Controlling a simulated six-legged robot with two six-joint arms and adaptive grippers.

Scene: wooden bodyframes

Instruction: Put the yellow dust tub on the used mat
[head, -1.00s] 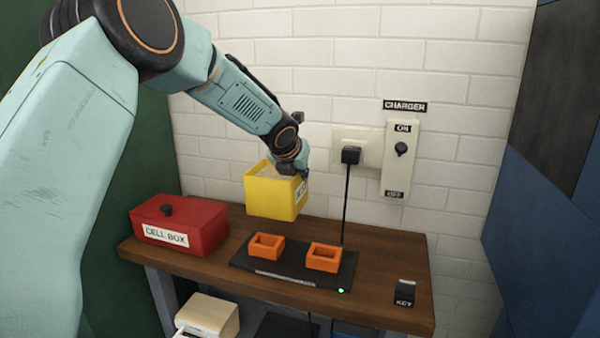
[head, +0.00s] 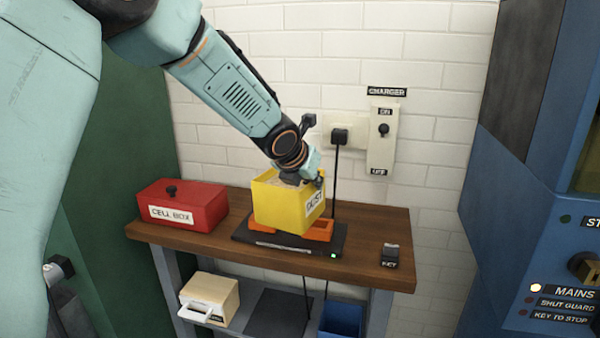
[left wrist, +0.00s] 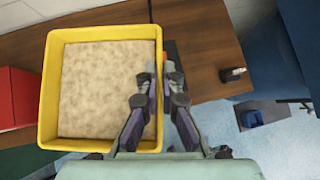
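The yellow dust tub (head: 285,205), labelled DUST and filled with pale dust, is upright in the head view. It appears over the black charger base and hides much of the orange holders; I cannot tell whether it touches them. In the left wrist view the tub (left wrist: 47,100) shows from above. My left gripper (head: 308,178) has its fingers on either side of the tub's right wall, gripping it, as the left wrist view shows (left wrist: 162,92). No mat labelled as used is readable. A dark flat panel (head: 272,316) lies on the lower shelf. My right gripper is not in view.
The wooden bench (head: 365,262) also holds a red cell box (head: 185,212) and a black key block (head: 390,256). Below are a cream drawer box (head: 212,297) and a blue bin (head: 342,318). A blue machine panel (head: 530,200) stands at the right.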

